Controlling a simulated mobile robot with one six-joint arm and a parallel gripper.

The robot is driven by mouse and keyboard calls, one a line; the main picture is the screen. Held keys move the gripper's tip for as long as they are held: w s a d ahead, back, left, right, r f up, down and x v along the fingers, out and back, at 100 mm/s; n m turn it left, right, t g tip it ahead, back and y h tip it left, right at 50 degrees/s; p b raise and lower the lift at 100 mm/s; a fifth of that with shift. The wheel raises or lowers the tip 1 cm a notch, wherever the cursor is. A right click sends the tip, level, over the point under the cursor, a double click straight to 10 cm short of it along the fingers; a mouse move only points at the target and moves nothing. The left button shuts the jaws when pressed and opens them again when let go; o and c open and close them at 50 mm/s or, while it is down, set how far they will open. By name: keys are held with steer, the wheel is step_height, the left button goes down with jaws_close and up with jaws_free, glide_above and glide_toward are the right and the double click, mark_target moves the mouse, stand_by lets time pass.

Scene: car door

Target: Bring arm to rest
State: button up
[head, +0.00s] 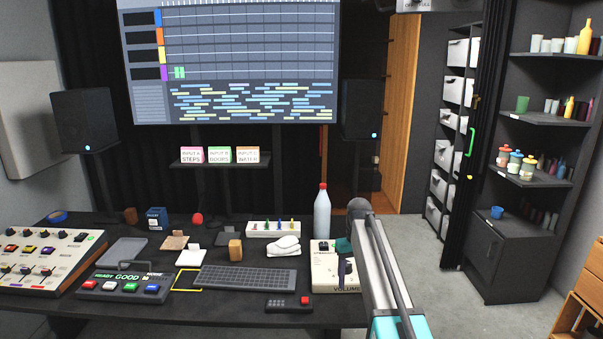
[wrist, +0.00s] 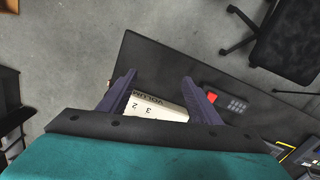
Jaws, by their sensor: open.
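My gripper (wrist: 158,88) is open in the wrist view, with its two dark fingers spread apart and nothing between the tips. In the head view my arm reaches up from the lower right, and my gripper (head: 343,272) points down in front of the white volume box (head: 324,262). Part of that box is hidden behind the gripper and arm. In the wrist view the volume box (wrist: 160,106), with printed numbers, shows beyond and between the fingers. I cannot tell how far the fingers are above it.
The black desk (head: 230,312) holds a keyboard (head: 246,277), a small red-button remote (head: 288,302), a clear bottle (head: 322,214) and a button panel (head: 125,286). Shelves (head: 540,115) stand at the right. The grey floor (head: 430,245) between desk and shelves is clear. A chair (wrist: 285,40) shows in the wrist view.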

steer(key=s+f+m+g, duration=0.1)
steer(key=s+f, duration=1.1)
steer(key=f, duration=0.3)
steer(key=s+f+g, duration=0.2)
steer(key=s+f, duration=0.9)
steer(key=f, duration=0.4)
steer(key=s+f, duration=0.4)
steer(key=s, duration=0.6)
steer(key=s+f+m+g, duration=0.1)
steer(key=s+f, duration=0.3)
steer(key=s, duration=0.6)
steer(key=s+f+g, duration=0.1)
steer(key=s+f, duration=0.3)
steer(key=s, duration=0.6)
steer(key=shift+f+m, duration=0.25)
steer(key=shift+m, duration=0.15)
